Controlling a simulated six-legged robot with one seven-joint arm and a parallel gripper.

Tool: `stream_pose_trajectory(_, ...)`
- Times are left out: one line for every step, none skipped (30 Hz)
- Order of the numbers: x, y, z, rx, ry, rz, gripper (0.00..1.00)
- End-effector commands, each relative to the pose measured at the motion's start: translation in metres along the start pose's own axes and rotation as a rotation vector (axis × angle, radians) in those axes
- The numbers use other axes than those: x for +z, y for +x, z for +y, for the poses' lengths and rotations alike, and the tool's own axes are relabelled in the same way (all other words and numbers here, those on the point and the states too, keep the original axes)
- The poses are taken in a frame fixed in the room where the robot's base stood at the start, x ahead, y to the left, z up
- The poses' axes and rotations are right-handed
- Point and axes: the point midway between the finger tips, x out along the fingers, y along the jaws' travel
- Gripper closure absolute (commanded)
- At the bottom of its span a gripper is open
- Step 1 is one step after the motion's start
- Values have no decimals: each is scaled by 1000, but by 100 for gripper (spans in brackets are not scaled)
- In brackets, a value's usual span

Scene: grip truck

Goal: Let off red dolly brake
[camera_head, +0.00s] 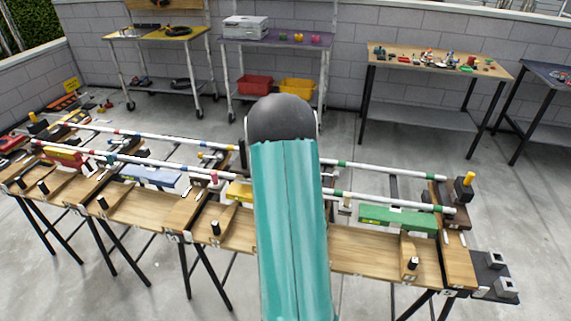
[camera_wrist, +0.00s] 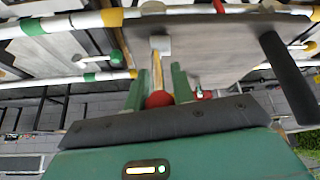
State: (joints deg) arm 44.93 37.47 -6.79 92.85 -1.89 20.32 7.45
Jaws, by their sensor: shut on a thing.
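In the wrist view, the two green fingers of my gripper (camera_wrist: 158,88) stand on either side of a red round knob (camera_wrist: 158,99). They are shut on it. A narrow yellowish bar (camera_wrist: 157,70) runs from the knob up to a pale block (camera_wrist: 159,43). I cannot tell for sure that this is the brake of the red dolly. In the head view, a red block (camera_head: 64,157) sits between the white rails at the left of the long bench. My teal arm hides my gripper and the bench middle there.
The wooden bench (camera_head: 140,208) carries white striped rails (camera_head: 385,169), a blue block (camera_head: 150,177), a partly hidden yellow block (camera_head: 240,191) and a green block (camera_head: 398,218). A dark cylinder (camera_wrist: 289,78) is close at right in the wrist view. Open floor (camera_head: 100,285) lies in front.

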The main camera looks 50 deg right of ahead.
Motion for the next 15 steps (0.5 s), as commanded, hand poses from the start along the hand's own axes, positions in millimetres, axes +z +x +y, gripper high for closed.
stream_pose_trajectory(-4, 0, 1, -6, 4, -23, 100)
stream_pose_trajectory(-5, 1, 1, -10, 4, -40, 100)
stream_pose_trajectory(-6, 1, 1, -13, 7, -61, 100)
stream_pose_trajectory(-6, 2, 1, -16, 8, -76, 100)
stream_pose_trajectory(-7, 2, 1, -19, 8, -91, 100)
stream_pose_trajectory(-7, 3, 1, -22, 8, -108, 100)
stream_pose_trajectory(-8, 3, 1, -24, 9, -119, 100)
stream_pose_trajectory(-8, 3, 1, -25, 9, -130, 100)
stream_pose_trajectory(-9, 3, 2, -27, 10, -141, 100)
stream_pose_trajectory(-9, 4, 2, -29, 11, -149, 100)
stream_pose_trajectory(-9, 4, 2, -30, 11, -156, 100)
stream_pose_trajectory(-9, 4, 2, -31, 12, -164, 100)
stream_pose_trajectory(-9, 4, 2, -32, 12, -168, 100)
stream_pose_trajectory(-9, 5, 1, -33, 13, -171, 100)
stream_pose_trajectory(-9, 5, 1, -34, 13, -174, 100)
